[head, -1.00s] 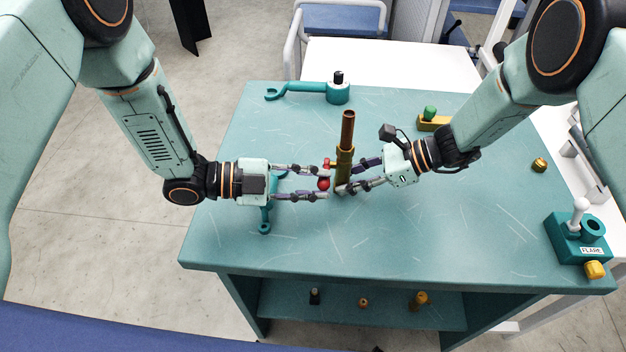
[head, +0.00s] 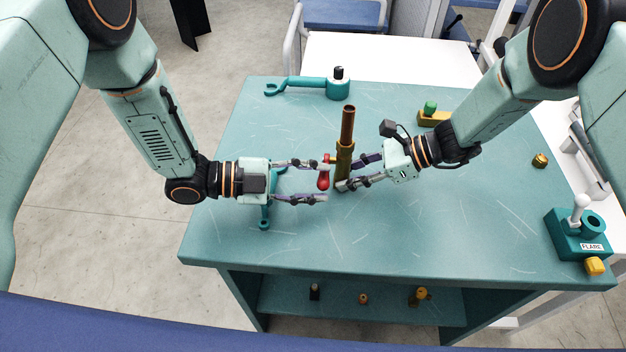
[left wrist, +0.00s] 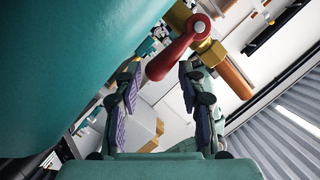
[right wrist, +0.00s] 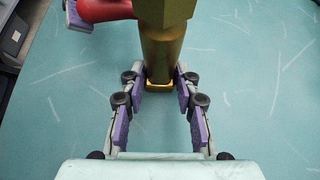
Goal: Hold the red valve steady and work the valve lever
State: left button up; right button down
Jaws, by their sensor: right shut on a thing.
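The valve (head: 344,160) stands upright on the teal bench, a brass body with a copper pipe (head: 348,125) rising from its top. Its red lever (head: 323,178) is on the left side of the body and also shows in the left wrist view (left wrist: 178,55). My right gripper (head: 343,174) is shut on the lower brass body (right wrist: 162,55), one finger on each side. My left gripper (head: 322,180) is open, its fingers on either side of the red lever with gaps visible. In the right wrist view, only part of the red lever (right wrist: 103,10) shows.
A teal wrench (head: 264,212) lies partly under my left gripper. Another teal wrench and a cylinder (head: 338,89) are at the back. A brass block with a green knob (head: 430,108) and a FLARE-labelled fixture (head: 578,236) are to the right.

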pick_arm(q)
jog(key=shift+o, duration=0.8)
jog(key=shift+s, duration=0.1)
jog(key=v, duration=1.2)
jog(key=shift+r, duration=0.1)
pick_arm(e)
jog(key=c, duration=0.9)
grip_release()
jog(key=shift+w+f, duration=0.1)
jog(key=v, duration=1.2)
